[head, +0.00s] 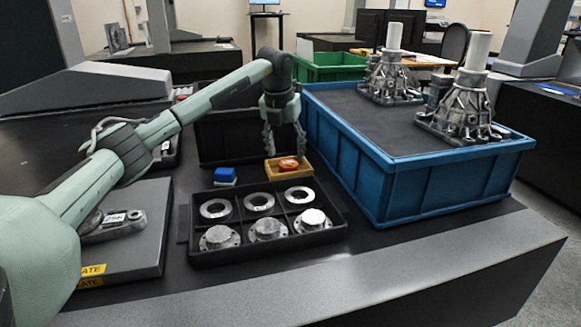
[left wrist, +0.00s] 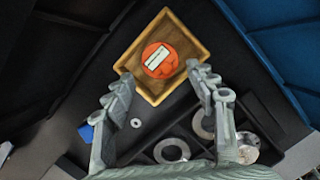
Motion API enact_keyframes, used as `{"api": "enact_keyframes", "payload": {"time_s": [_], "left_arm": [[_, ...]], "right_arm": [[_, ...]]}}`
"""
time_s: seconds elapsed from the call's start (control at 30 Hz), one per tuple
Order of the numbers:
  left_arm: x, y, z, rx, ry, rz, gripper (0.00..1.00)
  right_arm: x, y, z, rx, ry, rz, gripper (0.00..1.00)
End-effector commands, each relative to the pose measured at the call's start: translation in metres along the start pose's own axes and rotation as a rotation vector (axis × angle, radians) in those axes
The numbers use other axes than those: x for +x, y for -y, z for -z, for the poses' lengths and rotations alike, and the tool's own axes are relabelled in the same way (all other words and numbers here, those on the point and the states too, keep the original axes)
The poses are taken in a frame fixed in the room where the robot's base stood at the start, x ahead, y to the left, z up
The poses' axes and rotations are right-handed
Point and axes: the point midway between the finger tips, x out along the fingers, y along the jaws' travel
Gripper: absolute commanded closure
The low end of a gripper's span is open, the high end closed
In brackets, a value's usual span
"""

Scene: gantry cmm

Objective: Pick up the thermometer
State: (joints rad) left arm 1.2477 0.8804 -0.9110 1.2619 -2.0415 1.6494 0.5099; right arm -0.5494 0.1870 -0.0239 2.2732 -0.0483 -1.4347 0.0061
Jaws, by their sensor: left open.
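The thermometer (head: 288,165) is a small orange round device lying in a shallow wooden tray (head: 273,177). In the left wrist view the thermometer (left wrist: 160,60) shows a pale display strip, and the wooden tray (left wrist: 183,88) surrounds it. My left gripper (head: 284,146) is above the tray, pointing down. In the left wrist view my left gripper (left wrist: 160,76) is open, with its fingertips apart near the tray's near edges and nothing between them touching. My right gripper is not in view.
A black divided tray (head: 268,247) with metal rings and flanges stands in front. A blue crate (head: 420,189) with metal castings is close on the right. A dark bin (head: 222,139) stands behind. A small blue block (head: 225,176) lies left of the wooden tray.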

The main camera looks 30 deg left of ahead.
Motion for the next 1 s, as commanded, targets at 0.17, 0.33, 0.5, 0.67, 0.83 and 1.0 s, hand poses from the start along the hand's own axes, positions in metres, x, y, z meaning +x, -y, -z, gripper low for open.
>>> {"api": "enact_keyframes", "payload": {"time_s": [0.17, 0.33, 0.5, 0.67, 0.83, 1.0], "left_arm": [[0.027, 0.001, -0.002, 0.002, -0.003, 0.001, 0.43], [0.046, 0.001, -0.002, 0.001, -0.001, 0.0, 0.43], [0.05, 0.001, -0.002, 0.002, 0.0, 0.001, 0.43], [0.049, 0.001, -0.002, 0.002, 0.0, 0.001, 0.51], [0.049, 0.001, -0.002, 0.002, 0.0, 0.001, 0.72], [0.049, 0.001, -0.002, 0.001, 0.001, 0.001, 0.85]], "right_arm": [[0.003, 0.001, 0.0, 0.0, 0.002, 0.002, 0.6], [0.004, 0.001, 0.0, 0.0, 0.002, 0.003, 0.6], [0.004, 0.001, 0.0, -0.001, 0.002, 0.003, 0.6], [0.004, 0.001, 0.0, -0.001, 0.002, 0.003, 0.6], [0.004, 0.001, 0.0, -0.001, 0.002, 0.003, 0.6], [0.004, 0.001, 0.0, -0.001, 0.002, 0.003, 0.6]]}}
